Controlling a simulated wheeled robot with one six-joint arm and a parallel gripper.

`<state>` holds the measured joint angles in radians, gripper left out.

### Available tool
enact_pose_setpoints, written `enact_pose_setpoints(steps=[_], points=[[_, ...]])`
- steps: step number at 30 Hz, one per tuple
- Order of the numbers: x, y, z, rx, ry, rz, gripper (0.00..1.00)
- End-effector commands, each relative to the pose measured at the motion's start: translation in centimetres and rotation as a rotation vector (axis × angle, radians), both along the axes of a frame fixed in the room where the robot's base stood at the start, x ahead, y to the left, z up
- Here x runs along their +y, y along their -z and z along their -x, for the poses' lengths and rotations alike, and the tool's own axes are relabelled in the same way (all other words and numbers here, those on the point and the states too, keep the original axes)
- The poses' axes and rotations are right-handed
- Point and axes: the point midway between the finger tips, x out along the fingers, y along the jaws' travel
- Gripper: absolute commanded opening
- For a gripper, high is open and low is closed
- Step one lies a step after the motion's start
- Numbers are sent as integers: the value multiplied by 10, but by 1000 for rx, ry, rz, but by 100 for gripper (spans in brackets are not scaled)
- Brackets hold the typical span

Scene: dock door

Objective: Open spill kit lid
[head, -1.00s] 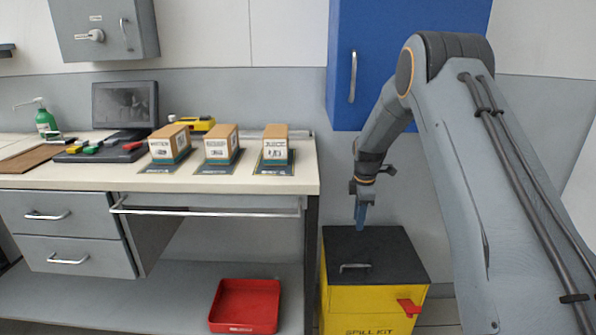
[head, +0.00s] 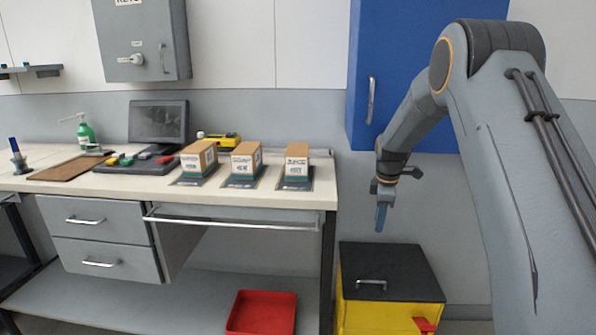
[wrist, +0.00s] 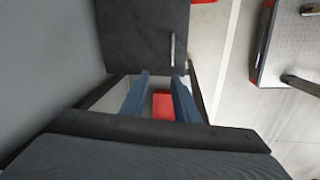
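The spill kit is a yellow box (head: 385,316) with a flat black lid (head: 405,262), standing on the floor at lower right in the head view. The lid lies shut and has a silver bar handle (head: 371,284) near its front edge. A red latch (head: 425,325) sits on the front, partly cut off. My gripper (head: 381,226) points down above the back left part of the lid, clear of it. In the wrist view its two blue fingers (wrist: 160,82) are apart with nothing between them; the lid (wrist: 140,35) and its handle (wrist: 172,50) lie ahead of the fingertips.
A workbench (head: 110,195) with several boxed items stands left of the kit. A red tray (head: 262,312) is on its lower shelf. A blue cabinet (head: 420,60) hangs on the wall above the kit. A grey panel with a red edge (wrist: 290,45) shows at right in the wrist view.

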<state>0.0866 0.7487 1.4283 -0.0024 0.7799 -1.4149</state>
Motion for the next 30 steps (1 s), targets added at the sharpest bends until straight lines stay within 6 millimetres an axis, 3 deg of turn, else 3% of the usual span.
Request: enact_pose_setpoints(steps=[3, 8, 11, 18, 24, 27, 30], points=[[9, -16, 31, 0, 76, -14, 28], [19, -24, 65, 25, 223, -39, 28], [27, -30, 99, 48, 351, -56, 28], [49, -47, 229, 97, 761, -94, 28], [61, -49, 341, 127, 1088, -108, 28], [64, -47, 384, 138, 1209, -108, 28], [65, -45, 411, 143, 1290, -107, 28]])
